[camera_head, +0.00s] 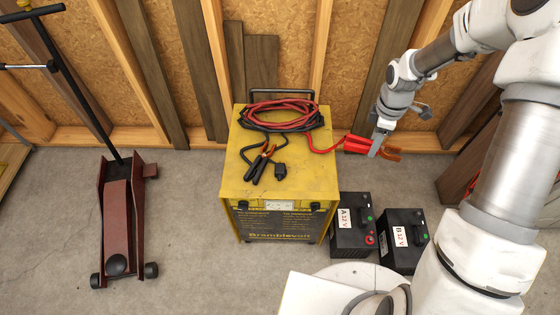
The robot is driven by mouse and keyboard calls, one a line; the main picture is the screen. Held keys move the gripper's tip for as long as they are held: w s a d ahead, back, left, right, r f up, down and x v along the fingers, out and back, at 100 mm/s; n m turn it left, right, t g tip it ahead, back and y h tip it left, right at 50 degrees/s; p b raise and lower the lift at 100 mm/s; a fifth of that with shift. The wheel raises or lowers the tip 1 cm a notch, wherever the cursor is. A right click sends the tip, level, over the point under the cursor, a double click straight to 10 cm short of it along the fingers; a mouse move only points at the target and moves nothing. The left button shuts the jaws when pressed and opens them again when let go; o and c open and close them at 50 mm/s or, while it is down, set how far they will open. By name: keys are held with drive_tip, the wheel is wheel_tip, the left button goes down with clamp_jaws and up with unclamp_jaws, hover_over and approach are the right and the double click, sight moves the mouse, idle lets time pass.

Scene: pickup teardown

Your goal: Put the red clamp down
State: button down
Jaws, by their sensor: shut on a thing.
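The red clamp (356,143) has red handles pointing left and copper-coloured jaws pointing right. My gripper (376,148) is shut on it around its middle, to the right of the yellow charger (300,178). A red cable runs from the clamp's handles to the coiled cables on top of the charger. The clamp appears to be held in the air; its exact height cannot be told. The black clamp (261,163) lies on the charger's top, in front of the coil.
Battery A (352,226) and battery B (402,242) stand on the floor right of the charger. A red floor jack (118,215) with a long handle stands at the left. Wooden studs and boards line the back wall. The charger's top has bare room at its front and right.

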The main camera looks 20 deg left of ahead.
sight(361, 148)
drive_tip(key=s+a+n, duration=0.1)
drive_tip(key=n, duration=0.2)
drive_tip(key=a+n+p, duration=0.1)
drive_tip(key=n, duration=0.2)
drive_tip(key=s+a+n, duration=0.1)
drive_tip(key=n, duration=0.2)
drive_tip(key=shift+s+a+f+n+p, duration=0.15)
drive_tip(key=shift+s+f+n+p, duration=0.15)
drive_tip(key=shift+f+p, duration=0.1)
drive_tip(key=a+f+n, duration=0.2)
drive_tip(key=a+n, duration=0.2)
drive_tip(key=a, duration=0.1)
drive_tip(key=a+f+n+b, duration=0.1)
drive_tip(key=a+f+n, duration=0.2)
drive_tip(key=a+n, duration=0.1)
drive_tip(key=a+f+n, duration=0.2)
drive_tip(key=a+n, duration=0.1)
drive_tip(key=a, duration=0.4)
drive_tip(key=shift+w+f+n, duration=0.15)
drive_tip(key=shift+f+n, duration=0.2)
drive_tip(key=shift+n, duration=0.05)
drive_tip(key=shift+f+b, duration=0.85)
drive_tip(key=shift+f, duration=1)
drive_tip(key=shift+f, duration=0.2)
drive_tip(key=c, duration=0.5)
unclamp_jaws()
drive_tip(key=shift+c, duration=0.2)
